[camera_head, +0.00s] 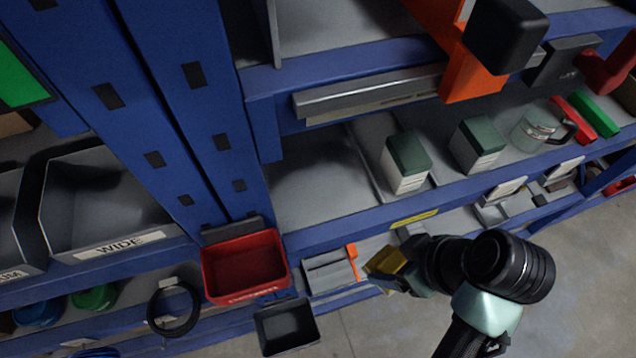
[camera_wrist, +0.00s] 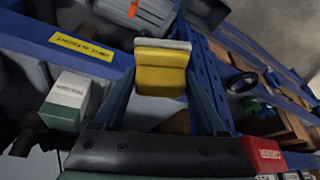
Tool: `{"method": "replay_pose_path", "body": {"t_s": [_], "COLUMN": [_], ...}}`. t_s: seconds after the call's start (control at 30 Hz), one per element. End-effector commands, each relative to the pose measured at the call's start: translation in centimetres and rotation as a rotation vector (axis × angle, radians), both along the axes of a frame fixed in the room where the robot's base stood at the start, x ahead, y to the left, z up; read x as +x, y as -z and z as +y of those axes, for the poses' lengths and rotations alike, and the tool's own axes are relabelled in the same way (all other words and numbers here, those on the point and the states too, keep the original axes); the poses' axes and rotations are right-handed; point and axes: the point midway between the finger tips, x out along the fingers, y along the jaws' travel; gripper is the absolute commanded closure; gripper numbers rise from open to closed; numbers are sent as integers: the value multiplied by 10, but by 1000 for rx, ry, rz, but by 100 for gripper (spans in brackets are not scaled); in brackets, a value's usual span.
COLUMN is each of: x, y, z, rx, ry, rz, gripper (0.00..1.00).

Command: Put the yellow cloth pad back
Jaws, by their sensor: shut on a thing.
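The yellow cloth pad (camera_head: 384,262) is held at the end of my gripper (camera_head: 398,276), in front of the lower shelf in the head view. In the wrist view the pad (camera_wrist: 160,72) is between the two fingers of my gripper (camera_wrist: 163,88), with a pale grey edge along its top. My gripper is shut on it. A yellow label (camera_head: 414,218) is on the blue shelf edge just above the pad in the head view. It also shows in the wrist view (camera_wrist: 82,46), but its small print is hard to read.
A red bin (camera_head: 244,268) and a black bin (camera_head: 287,327) hang left of my gripper. A grey piece with an orange edge (camera_head: 328,270) lies close beside the pad. Green-topped boxes (camera_head: 408,165) stand on the shelf above. Open floor (camera_head: 420,325) lies in front.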

Motion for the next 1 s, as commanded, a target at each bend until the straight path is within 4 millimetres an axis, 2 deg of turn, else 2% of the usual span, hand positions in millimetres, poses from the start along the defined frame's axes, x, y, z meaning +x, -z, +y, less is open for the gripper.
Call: {"method": "replay_pose_path", "body": {"t_s": [0.17, 0.47, 1.0], "x": [9, 39, 97], "y": [4, 4, 3], "z": [8, 34, 87], "rx": [-5, -4, -2], "ry": [-7, -7, -6], "rz": [1, -1, -2], "gripper": [78, 78, 78]}}
